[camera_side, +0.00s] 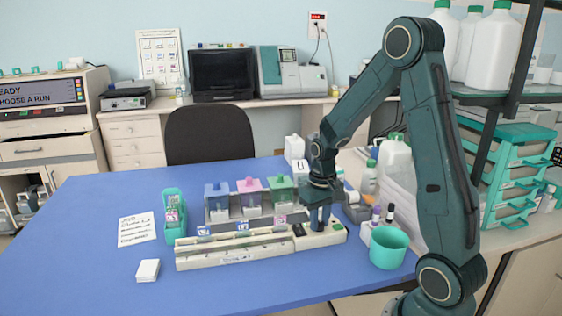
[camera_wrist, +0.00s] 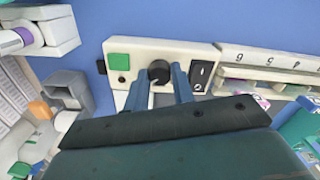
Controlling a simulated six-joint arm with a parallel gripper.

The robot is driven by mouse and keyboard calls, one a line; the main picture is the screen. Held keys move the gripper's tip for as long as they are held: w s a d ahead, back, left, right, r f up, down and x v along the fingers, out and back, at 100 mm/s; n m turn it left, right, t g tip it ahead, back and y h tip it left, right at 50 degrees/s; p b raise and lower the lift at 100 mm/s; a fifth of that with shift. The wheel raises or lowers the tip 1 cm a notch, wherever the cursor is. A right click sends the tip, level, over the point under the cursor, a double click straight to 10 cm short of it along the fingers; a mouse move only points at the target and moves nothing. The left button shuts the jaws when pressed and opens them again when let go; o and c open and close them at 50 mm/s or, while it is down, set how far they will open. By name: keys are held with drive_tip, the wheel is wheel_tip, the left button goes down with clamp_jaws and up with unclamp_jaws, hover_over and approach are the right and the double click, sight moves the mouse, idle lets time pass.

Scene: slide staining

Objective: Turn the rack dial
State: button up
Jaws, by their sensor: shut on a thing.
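The rack (camera_side: 235,248) is a long cream unit on the blue table, with a control panel at its right end. In the wrist view the panel (camera_wrist: 135,47) carries a green patch, a black round dial (camera_wrist: 158,72) and a dark switch plate. My gripper (camera_wrist: 166,78) points down at the panel, its two blue fingers on either side of the dial and shut on it. In the side view my gripper (camera_side: 319,218) stands over the panel end, and its fingers hide the dial there.
Blue, pink and green staining jars (camera_side: 250,191) stand behind the rack. A teal slide holder (camera_side: 173,212) and a handwritten note (camera_side: 137,229) lie left. A teal cup (camera_side: 388,248) and marker holder stand close right of the panel. The front left table is mostly clear.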

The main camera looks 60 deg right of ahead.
drive_tip(key=n, duration=0.5)
drive_tip(key=shift+n, duration=2.4)
drive_tip(key=o, duration=0.7)
drive_tip(key=shift+r, duration=0.2)
